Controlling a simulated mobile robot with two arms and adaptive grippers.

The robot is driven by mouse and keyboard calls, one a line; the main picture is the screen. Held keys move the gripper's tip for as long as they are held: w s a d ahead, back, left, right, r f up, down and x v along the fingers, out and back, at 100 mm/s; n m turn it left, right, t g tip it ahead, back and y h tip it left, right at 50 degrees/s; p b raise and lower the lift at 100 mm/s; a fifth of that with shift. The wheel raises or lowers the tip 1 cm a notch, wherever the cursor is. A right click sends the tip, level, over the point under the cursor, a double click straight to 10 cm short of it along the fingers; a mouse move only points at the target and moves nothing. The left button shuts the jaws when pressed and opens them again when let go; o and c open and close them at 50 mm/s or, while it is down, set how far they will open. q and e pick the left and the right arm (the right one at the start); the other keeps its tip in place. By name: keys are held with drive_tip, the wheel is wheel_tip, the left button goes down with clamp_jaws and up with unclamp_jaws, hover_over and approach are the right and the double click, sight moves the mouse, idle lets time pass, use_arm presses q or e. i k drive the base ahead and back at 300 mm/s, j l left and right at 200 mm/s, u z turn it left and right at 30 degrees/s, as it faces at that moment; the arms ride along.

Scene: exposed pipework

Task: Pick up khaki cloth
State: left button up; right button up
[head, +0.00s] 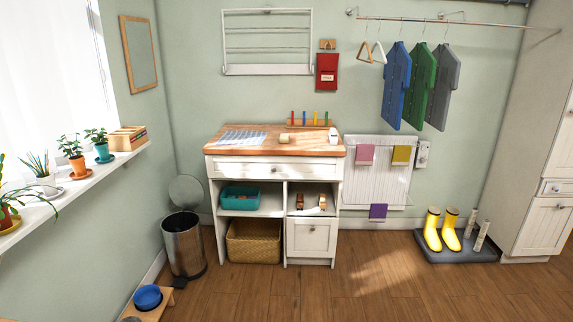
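A yellow-olive cloth (402,155), the closest match to khaki, hangs at the upper right of the white radiator (378,184) on the back wall. A pink cloth (365,154) hangs to its left at about the same height. A purple cloth (378,212) hangs lower, near the radiator's bottom edge. Neither of my grippers shows in the head view.
A wooden-topped cabinet (250,168) stands left of the radiator. Yellow boots (441,230) stand on a dark tray (460,251) to the right. A metal bin (184,247) and blue bowl (147,297) are at left. The floor (330,285) in front is clear.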

sight(284, 138)
drive_tip(key=i, duration=2.2)
drive_tip(key=i+u, duration=0.15)
drive_tip(key=i, duration=0.35)
drive_tip(key=i+l+u, duration=0.15)
drive_tip(key=i, duration=0.35)
drive_tip(key=i+l+u, duration=0.15)
drive_tip(key=i, duration=0.35)
